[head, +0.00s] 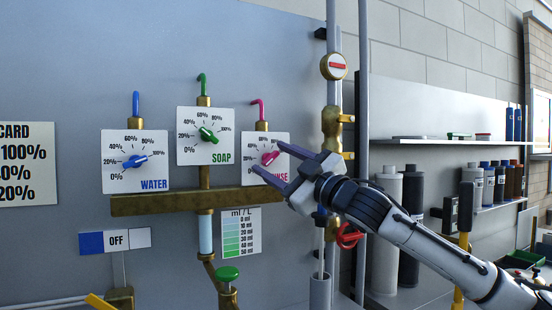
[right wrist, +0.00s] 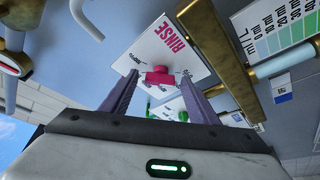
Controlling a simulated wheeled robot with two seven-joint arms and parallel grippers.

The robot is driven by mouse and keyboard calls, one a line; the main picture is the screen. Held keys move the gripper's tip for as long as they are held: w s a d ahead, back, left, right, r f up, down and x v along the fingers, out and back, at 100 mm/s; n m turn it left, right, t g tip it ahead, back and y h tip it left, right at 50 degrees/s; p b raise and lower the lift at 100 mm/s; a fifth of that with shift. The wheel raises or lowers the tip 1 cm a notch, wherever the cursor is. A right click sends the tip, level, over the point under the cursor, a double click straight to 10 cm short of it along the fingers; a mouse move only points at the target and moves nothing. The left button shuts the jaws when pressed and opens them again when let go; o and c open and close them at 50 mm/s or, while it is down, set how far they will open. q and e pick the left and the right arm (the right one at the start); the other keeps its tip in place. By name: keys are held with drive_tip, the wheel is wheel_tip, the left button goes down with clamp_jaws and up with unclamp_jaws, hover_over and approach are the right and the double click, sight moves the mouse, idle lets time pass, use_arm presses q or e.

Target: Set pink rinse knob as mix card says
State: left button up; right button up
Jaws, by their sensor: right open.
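The pink rinse knob (head: 270,157) sits on the white RINSE dial plate (head: 258,142), right of the SOAP dial. My right gripper (head: 268,161) is open in front of this plate, and its fingers hide part of the scale and the name. In the right wrist view the pink knob (right wrist: 158,76) lies between the two open fingers (right wrist: 156,92), with no clear contact. The mix card (head: 27,165) is at the left edge, cut off; it reads 100%, a partly cut figure ending in 0%, and 20%. My left gripper is not in view.
The blue WATER knob (head: 135,161) and green SOAP knob (head: 208,134) are on plates to the left. A brass bar (head: 190,202) runs below the dials. A brass valve pipe (head: 333,125) stands close right of the RINSE plate. An OFF switch (head: 115,240) is lower left.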

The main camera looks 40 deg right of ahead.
drive_tip(key=shift+c, duration=0.2)
drive_tip(key=c, duration=1)
drive_tip(key=shift+m, duration=0.5)
drive_tip(key=m+h, duration=0.1)
drive_tip(key=m, duration=0.2)
drive_tip(key=shift+a+f+m+t+h, duration=0.1)
drive_tip(key=shift+a+m+t+h, duration=0.05)
drive_tip(key=shift+m+t+h, duration=0.2)
drive_tip(key=shift+m+h, duration=0.95)
drive_tip(key=shift+m, duration=0.7)
drive_tip(key=shift+m+h, duration=0.9)
drive_tip(key=shift+m, duration=0.7)
drive_tip(key=o, duration=1)
